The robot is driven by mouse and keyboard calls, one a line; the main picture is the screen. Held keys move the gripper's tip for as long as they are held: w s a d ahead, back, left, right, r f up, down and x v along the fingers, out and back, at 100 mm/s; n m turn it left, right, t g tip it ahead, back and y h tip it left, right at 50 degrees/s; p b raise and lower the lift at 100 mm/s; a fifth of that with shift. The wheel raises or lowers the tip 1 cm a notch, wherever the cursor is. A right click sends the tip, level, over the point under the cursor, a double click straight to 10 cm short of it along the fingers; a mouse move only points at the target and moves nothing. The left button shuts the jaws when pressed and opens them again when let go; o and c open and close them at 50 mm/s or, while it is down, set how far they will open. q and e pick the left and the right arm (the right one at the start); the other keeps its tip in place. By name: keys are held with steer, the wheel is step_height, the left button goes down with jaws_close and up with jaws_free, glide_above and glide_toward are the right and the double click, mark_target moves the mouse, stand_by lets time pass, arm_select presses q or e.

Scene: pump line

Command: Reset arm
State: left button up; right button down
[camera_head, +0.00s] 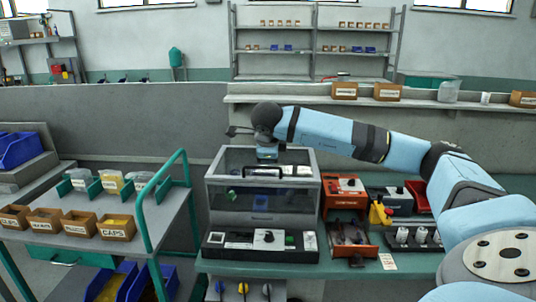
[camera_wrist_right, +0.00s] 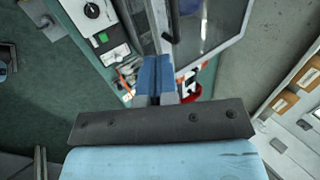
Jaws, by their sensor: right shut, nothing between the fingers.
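My right arm reaches in from the right in the head view, bent over the bench. Its gripper (camera_head: 268,153) points down at the top of the grey test machine with a clear front cover (camera_head: 263,210). I cannot tell whether it touches the top. In the right wrist view the two blue fingers (camera_wrist_right: 153,72) are together with nothing between them, and the machine's clear panel (camera_wrist_right: 208,28) and control panel (camera_wrist_right: 92,18) lie beyond. The cover is down in the head view. My left gripper is not in view.
A green-railed cart (camera_head: 150,222) with labelled boxes (camera_head: 45,218) stands at the left. Right of the machine are a red unit (camera_head: 344,190), an open red tray (camera_head: 350,238) and a block with white cylinders (camera_head: 412,238). A shelf (camera_head: 300,98) with boxes runs behind.

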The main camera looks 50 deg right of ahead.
steer(key=s+a, duration=0.1)
steer(key=s+a+r, duration=0.1)
steer(key=s+a, duration=0.1)
steer(key=a, duration=0.1)
steer(key=shift+s+r, duration=0.3)
steer(key=shift+r, duration=0.05)
